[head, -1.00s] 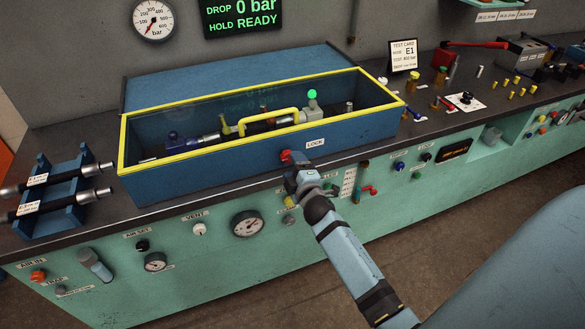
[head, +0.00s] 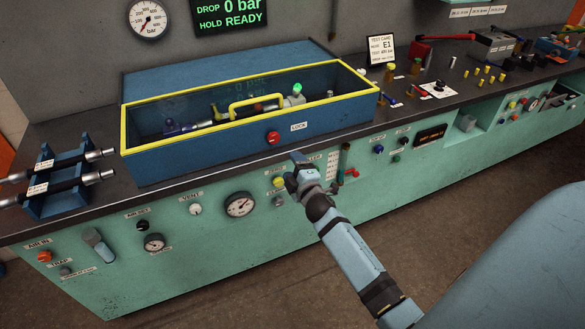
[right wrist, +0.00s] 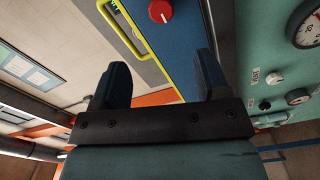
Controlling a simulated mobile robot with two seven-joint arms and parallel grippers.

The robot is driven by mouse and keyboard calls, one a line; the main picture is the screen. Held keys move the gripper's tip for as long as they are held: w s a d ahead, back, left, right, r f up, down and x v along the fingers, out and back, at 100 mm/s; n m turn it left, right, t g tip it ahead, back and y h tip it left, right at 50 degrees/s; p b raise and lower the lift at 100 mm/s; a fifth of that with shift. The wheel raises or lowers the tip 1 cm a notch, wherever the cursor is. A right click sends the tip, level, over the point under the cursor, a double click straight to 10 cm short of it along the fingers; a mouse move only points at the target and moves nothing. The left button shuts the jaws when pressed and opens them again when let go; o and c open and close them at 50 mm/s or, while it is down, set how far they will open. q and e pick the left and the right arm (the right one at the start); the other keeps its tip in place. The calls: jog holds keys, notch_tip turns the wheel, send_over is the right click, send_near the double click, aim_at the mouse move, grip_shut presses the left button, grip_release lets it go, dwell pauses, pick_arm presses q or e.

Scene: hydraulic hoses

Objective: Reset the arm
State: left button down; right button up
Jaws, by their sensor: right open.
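My right gripper (head: 296,170) is in front of the blue test box (head: 200,157), just below and right of its red lock knob (head: 273,137), apart from it. In the right wrist view the gripper (right wrist: 165,75) has its two dark fingers wide apart with nothing between them. The red knob (right wrist: 160,11) shows beyond the fingertips. The box lid has a yellow frame and handle (head: 257,104) and is closed. A hose with fittings lies inside under the window. My left gripper is not in view.
A blue rack (head: 47,205) with two black hoses stands at the bench's left end. Gauges, knobs and a red-handled valve (head: 350,173) line the green front panel close to my right gripper. A test card (head: 381,50) and small fittings stand at right. The floor in front is clear.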

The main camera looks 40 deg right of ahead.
jog(key=shift+w+d+f, duration=0.1)
jog(key=shift+w+f, duration=0.05)
dwell(0.3)
jog(key=s+a+f+m+g+y+p, duration=0.2)
jog(key=s+a+m+g+y+p, duration=0.1)
jog(key=s+a, duration=0.7)
jog(key=s+a+f+m+g+y+p, duration=0.2)
jog(key=s+a, duration=0.8)
jog(key=s, duration=0.7)
jog(key=m+g+y+p, duration=0.1)
jog(key=m+y+p, duration=0.1)
jog(key=m+p, duration=0.1)
jog(key=shift+s+f+m+g+p, duration=0.3)
jog(key=shift+s+m+p, duration=0.1)
jog(key=shift+m, duration=0.3)
jog(key=shift+a, duration=0.1)
